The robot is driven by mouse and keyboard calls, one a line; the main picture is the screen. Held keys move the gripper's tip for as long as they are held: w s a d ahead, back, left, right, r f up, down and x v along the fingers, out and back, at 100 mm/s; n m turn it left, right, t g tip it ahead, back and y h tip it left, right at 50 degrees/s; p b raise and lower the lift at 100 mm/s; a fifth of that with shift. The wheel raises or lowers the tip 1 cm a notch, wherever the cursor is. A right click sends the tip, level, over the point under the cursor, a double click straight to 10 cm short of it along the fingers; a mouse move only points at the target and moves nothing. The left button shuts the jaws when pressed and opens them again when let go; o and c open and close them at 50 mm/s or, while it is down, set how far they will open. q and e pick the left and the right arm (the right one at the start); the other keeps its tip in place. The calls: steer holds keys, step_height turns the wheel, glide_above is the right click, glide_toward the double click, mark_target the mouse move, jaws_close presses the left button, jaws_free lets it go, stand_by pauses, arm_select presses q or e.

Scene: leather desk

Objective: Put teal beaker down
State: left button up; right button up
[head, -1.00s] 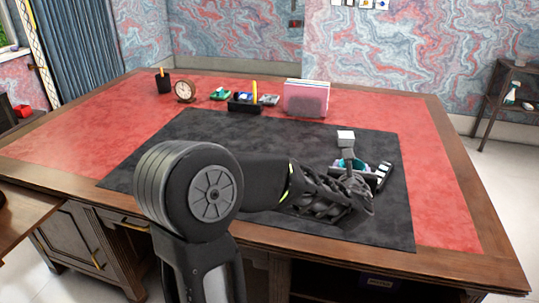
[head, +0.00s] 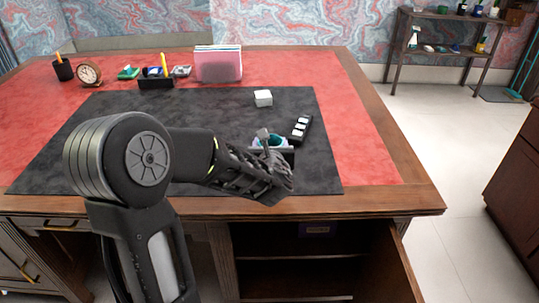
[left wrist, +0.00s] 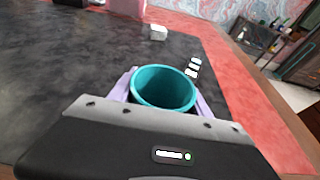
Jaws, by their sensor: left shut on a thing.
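The teal beaker (left wrist: 165,88) shows in the left wrist view as an open round mouth, upright or nearly so. My left gripper (left wrist: 164,95) is shut on it, with pale lavender fingers on both sides. In the head view the teal beaker (head: 273,141) is a small patch beyond my left wrist, and my left gripper (head: 270,144) is partly hidden by my arm. It is over the front right part of the black desk mat (head: 210,112). I cannot tell whether the beaker's base touches the mat. My right gripper is not in view.
A white block (head: 263,98) lies behind the beaker. A black holder with white squares (head: 301,129) is close on its right. A file rack (head: 218,64), pen tray (head: 156,80) and clock (head: 89,74) stand along the back. The mat's left and middle are clear.

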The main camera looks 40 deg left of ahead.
arm_select(q)
steer(key=shift+f, duration=1.8)
steer(key=shift+b, duration=0.3)
steer(key=shift+f, duration=0.2)
steer(key=o, duration=1.5)
steer(key=shift+o, duration=0.2)
